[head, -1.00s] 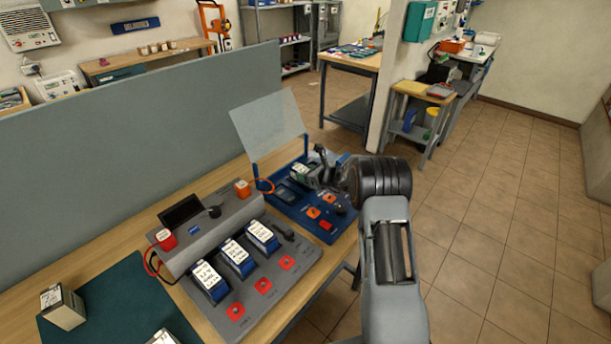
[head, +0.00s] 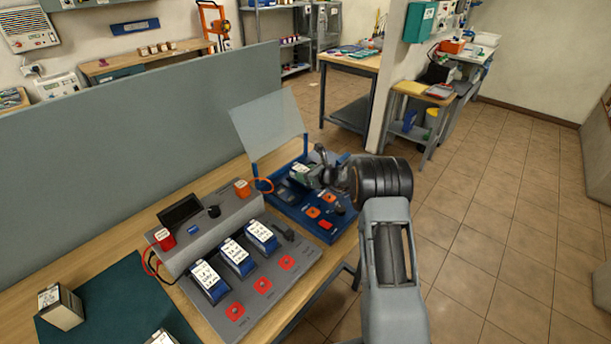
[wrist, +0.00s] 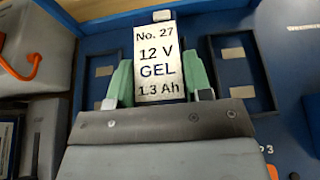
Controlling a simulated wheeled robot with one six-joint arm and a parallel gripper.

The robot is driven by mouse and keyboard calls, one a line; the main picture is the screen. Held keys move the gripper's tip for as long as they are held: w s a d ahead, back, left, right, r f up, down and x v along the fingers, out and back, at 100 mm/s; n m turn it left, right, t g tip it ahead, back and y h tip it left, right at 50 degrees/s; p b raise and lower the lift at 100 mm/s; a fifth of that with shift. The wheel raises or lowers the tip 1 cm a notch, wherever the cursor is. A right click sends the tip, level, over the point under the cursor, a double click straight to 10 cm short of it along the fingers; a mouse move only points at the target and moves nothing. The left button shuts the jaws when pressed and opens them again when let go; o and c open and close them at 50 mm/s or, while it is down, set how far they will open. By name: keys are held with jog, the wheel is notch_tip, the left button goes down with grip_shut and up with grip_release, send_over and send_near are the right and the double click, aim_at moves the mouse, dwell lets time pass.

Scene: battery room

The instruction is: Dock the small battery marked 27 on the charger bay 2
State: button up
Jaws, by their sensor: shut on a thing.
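In the head view the battery (head: 302,174) is held over the back part of the blue charger (head: 283,212). In the wrist view an empty recess with metal contacts (wrist: 241,75) shows right of the battery, and part of another (wrist: 97,75) shows left. The battery hides the panel between them. I cannot tell whether it touches the charger. The bay 2 marking is not readable.
A grey charger (head: 215,318) with several red buttons and three blue batteries stands left of the blue one. A clear raised panel (head: 268,125) and an orange cable loop (head: 264,186) are close to the held battery. Another battery (head: 60,308) stands on the green mat (head: 115,300).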

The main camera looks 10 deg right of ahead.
jog(key=shift+f+b, duration=0.55)
jog(key=shift+b, duration=0.05)
dwell(0.5)
jog(key=o, duration=0.9)
jog(key=shift+r, duration=0.1)
jog(key=shift+o, duration=0.6)
jog(key=shift+s+d, duration=0.1)
jog(key=shift+p+v, duration=0.65)
jog(key=shift+v, duration=4.7)
